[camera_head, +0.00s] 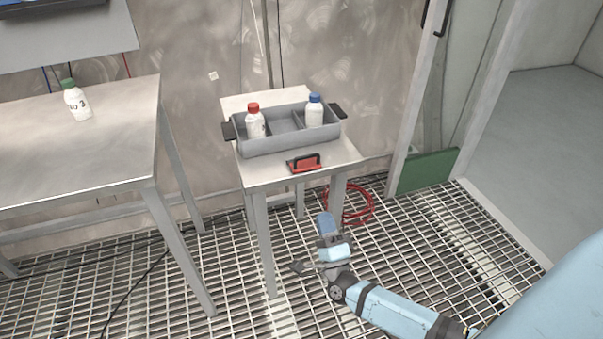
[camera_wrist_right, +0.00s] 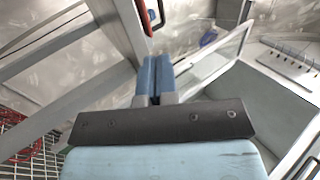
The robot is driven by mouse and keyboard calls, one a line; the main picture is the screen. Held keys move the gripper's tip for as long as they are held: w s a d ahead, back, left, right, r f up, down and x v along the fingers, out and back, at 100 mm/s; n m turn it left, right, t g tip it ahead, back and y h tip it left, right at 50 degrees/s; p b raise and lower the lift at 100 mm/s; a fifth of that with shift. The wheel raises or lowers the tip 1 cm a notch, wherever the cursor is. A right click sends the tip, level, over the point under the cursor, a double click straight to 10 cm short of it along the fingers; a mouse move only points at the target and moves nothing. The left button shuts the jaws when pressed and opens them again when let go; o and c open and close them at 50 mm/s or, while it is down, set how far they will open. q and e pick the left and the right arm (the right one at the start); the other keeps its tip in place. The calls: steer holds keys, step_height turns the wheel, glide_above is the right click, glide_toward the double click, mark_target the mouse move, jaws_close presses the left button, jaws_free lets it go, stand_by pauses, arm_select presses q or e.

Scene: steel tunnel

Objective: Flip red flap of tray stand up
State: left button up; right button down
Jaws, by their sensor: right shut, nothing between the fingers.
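The red flap (camera_head: 305,166) with a black handle sits at the front edge of the small tray stand (camera_head: 262,178). I cannot tell its exact angle. A sliver of red and black, seemingly the flap (camera_wrist_right: 147,20), shows at the top of the right wrist view. My right gripper (camera_head: 325,221) is below and in front of the stand's top, apart from the flap. Its blue fingers (camera_wrist_right: 154,72) are together and empty, pointing towards the stand. My left gripper is not in view.
A grey tray (camera_head: 285,141) on the stand holds a red-capped bottle (camera_head: 255,123) and a blue-capped bottle (camera_head: 314,112). A table (camera_head: 80,150) with a green-capped bottle (camera_head: 76,100) stands left. A red hose (camera_head: 358,205) lies on the grating behind my right gripper.

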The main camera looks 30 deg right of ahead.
mark_target(310, 167)
steer(key=shift+r, duration=0.1)
steer(key=b+x, duration=0.1)
steer(key=x, duration=1.1)
steer(key=shift+w+d+r, duration=0.1)
steer(key=shift+w, duration=0.2)
steer(key=shift+w+d+r, duration=0.15)
steer(key=shift+w+r, duration=0.25)
steer(key=shift+w, duration=0.05)
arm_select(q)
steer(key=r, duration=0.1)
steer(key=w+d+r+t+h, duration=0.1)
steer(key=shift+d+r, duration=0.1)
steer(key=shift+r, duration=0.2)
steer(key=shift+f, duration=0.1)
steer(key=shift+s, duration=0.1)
